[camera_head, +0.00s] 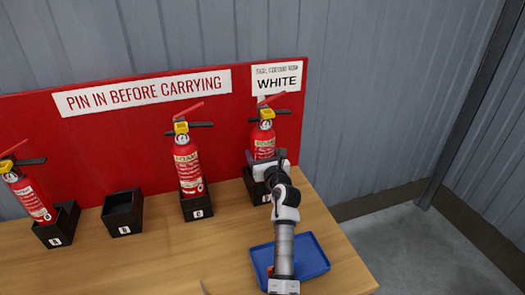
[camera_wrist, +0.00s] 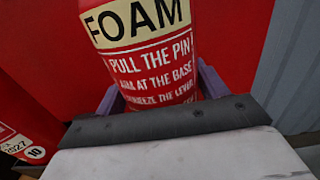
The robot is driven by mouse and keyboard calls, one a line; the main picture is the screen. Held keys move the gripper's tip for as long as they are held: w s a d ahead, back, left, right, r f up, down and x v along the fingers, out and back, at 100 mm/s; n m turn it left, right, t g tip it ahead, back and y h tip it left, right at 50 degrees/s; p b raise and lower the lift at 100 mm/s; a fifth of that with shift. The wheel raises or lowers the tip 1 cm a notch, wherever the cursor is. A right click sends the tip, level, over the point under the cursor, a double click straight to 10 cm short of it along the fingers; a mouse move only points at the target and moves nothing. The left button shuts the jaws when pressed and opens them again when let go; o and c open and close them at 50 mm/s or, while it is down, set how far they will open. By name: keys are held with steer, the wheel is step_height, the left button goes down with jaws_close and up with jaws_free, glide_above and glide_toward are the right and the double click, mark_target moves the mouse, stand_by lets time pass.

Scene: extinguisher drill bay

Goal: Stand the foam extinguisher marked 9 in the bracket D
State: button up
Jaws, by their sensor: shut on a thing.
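A red foam extinguisher (camera_head: 264,139) with a yellow collar and black handle is upright at the far right of the row. My gripper (camera_head: 262,158) is shut around its body. In the wrist view, purple fingers lie on both sides of this extinguisher (camera_wrist: 150,45), marked FOAM; no number 9 shows on it. Its lower body is hidden by my arm, over a black bracket (camera_head: 252,187) whose letter I cannot read. I cannot tell whether it rests inside. An empty black bracket (camera_head: 122,213) stands second from the left, its letter too small to read surely.
Another foam extinguisher (camera_head: 187,165) stands in a bracket to the left. A tilted extinguisher (camera_head: 33,200) is in the leftmost bracket (camera_head: 56,227). A blue tray (camera_head: 318,262) lies under my arm. A red board (camera_head: 60,150) backs the wooden table (camera_head: 180,260); its front left is clear.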

steer(key=shift+r, duration=0.4)
steer(key=o, duration=1.1)
steer(key=shift+f, duration=0.45)
steer(key=o, duration=0.4)
steer(key=shift+r, duration=0.1)
steer(key=shift+c, duration=0.2)
steer(key=shift+s, duration=0.1)
steer(key=b+v, duration=0.2)
steer(key=v, duration=1)
steer(key=shift+r, duration=0.1)
